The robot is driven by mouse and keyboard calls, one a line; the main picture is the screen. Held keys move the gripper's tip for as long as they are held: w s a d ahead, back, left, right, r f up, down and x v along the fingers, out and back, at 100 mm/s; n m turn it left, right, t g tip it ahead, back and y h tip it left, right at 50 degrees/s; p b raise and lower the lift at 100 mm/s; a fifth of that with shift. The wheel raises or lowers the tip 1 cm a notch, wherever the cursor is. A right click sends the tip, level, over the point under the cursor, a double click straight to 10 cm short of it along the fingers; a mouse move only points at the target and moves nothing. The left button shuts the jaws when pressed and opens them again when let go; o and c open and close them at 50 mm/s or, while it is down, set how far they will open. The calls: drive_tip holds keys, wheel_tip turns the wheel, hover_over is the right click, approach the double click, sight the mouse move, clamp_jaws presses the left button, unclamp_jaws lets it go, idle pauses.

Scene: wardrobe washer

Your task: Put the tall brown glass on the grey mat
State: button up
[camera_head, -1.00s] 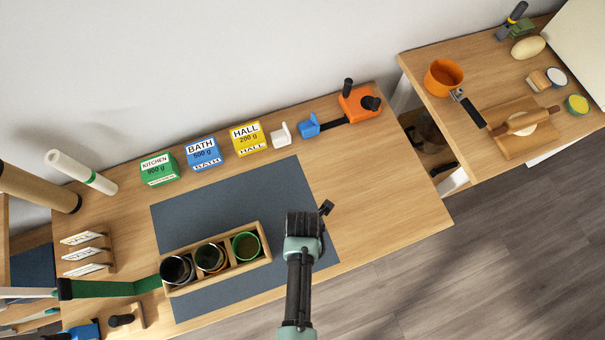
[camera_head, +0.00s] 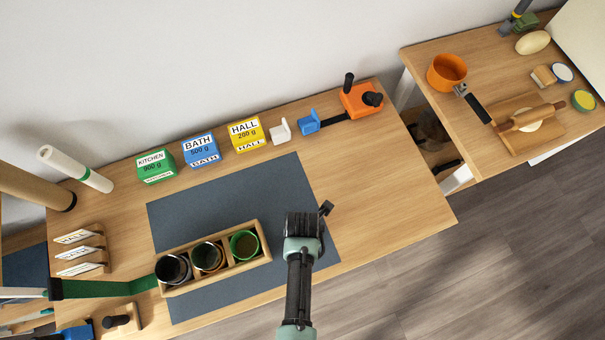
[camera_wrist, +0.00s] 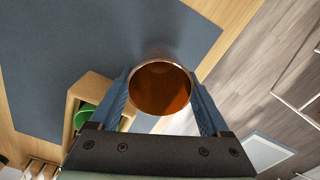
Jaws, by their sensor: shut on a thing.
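The tall brown glass (camera_wrist: 160,88) shows in the wrist view from above, its round mouth between my two fingers. My gripper (camera_wrist: 160,80) is shut on it. In the head view my gripper (camera_head: 303,225) is over the right part of the grey mat (camera_head: 235,192), near its right edge, and the hand hides the glass. The mat is a flat blue-grey sheet on the wooden table; it fills the upper left of the wrist view (camera_wrist: 70,50). I cannot tell whether the glass's base touches the mat.
A wooden three-compartment box (camera_head: 222,276) holding dark, brown and green cups stands on the mat, left of my gripper. Green, blue and yellow labelled blocks (camera_head: 200,150) line the back. The mat behind the box is clear. The table's front edge is close.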

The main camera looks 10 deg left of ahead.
drive_tip(key=shift+f, duration=0.25)
drive_tip(key=o, duration=1.4)
wheel_tip(320, 180, up, 13)
drive_tip(key=shift+b, duration=0.35)
